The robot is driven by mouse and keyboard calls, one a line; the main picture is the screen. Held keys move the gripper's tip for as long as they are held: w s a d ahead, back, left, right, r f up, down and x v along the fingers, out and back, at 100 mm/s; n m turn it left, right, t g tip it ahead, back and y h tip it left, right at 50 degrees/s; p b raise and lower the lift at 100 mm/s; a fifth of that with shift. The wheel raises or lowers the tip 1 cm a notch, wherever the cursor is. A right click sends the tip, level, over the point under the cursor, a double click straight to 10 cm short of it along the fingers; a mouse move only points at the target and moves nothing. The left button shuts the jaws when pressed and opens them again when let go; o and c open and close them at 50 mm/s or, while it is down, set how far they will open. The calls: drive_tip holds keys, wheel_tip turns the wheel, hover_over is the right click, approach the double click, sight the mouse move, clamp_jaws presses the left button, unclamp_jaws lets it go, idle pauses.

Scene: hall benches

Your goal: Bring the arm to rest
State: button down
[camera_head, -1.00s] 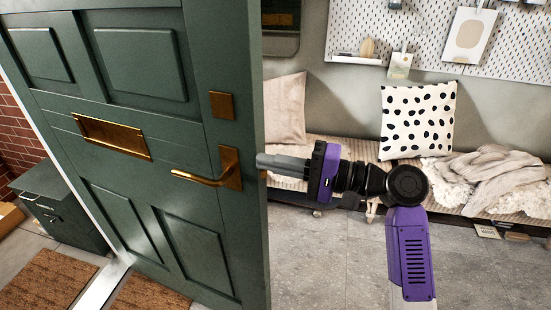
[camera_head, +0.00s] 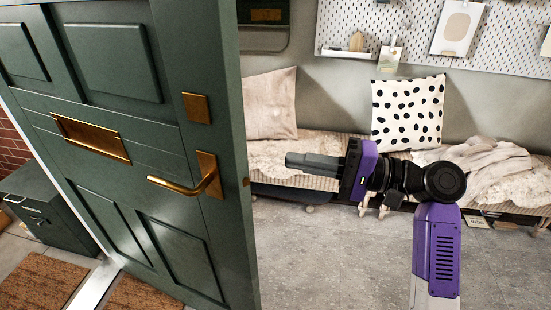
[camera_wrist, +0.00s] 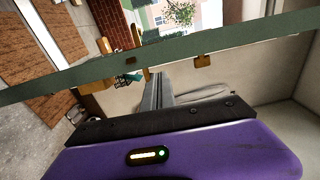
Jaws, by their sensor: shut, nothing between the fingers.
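My gripper (camera_head: 300,160) is at the middle of the head view, at the end of my purple and black arm. Its grey fingers are together and empty, pointing left toward the edge of the green door. They stand apart from the door edge, with the bench behind them. In the wrist view the gripper (camera_wrist: 155,85) points up the picture toward the thin green edge of the door. The green door (camera_head: 150,215) stands open at the left, with a brass handle (camera_head: 195,184) and a brass letter slot (camera_head: 92,138).
A bench (camera_head: 318,182) with cushions, a spotted pillow (camera_head: 408,112) and a blanket (camera_head: 485,165) runs along the back wall. A pegboard (camera_head: 400,40) hangs above. Grey floor (camera_head: 330,250) is clear in front. A dark cabinet (camera_head: 45,205) and doormats (camera_head: 40,278) lie beyond the door.

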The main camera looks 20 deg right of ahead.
drive_tip(key=w+d+f+m+t+h, duration=0.1)
drive_tip(key=w+d+m+t+h, duration=0.2)
drive_tip(key=w+d+t+h, duration=0.35)
drive_tip(key=s+d+f+t+h, duration=0.2)
drive_tip(key=s+d+f+h, duration=0.3)
drive_tip(key=s+f+h, duration=0.55)
drive_tip(key=s+a+f+n+g, duration=0.1)
drive_tip(key=s+a+n, duration=0.2)
drive_tip(key=s, duration=0.8)
drive_tip(key=s+a+f+n+g+y+p, duration=0.1)
drive_tip(key=s+a+f+n, duration=0.1)
drive_tip(key=s, duration=0.9)
drive_tip(key=s+a+f+n+g+y, duration=0.1)
drive_tip(key=s+a+n, duration=0.3)
drive_tip(key=s, duration=0.6)
drive_tip(key=shift+s+a+f+n+g+p, duration=0.4)
drive_tip(key=shift+a+g, duration=0.05)
drive_tip(key=shift+a, duration=0.65)
